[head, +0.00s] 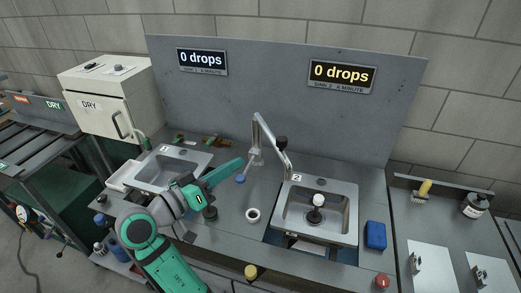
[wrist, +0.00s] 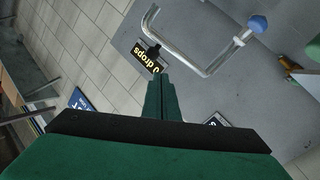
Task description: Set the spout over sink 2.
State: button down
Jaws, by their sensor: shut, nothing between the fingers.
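The bent metal spout pipe (head: 263,130) stands at the back of the counter, between the sinks. Sink 1 (head: 150,178) is at left. My gripper (head: 240,162) is shut and empty, left of the pipe. Its fingers (wrist: 160,82) appear apart from the pipe in the wrist view.
A black stopper-like item with a white top (head: 318,205) stands in sink 2. A white ring (head: 253,215) lies on the counter between the sinks. A blue block (head: 375,235) is at right. Signs on the grey back panel (head: 270,70) read 0 drops.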

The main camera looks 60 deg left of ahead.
jog(key=w+a+n+y, duration=0.1)
jog(key=w+a+n, duration=0.2)
jog(key=w+n, duration=0.8)
jog(key=shift+a+n, duration=0.15)
jog(key=shift+n, duration=0.65)
jog(key=shift+r, duration=0.1)
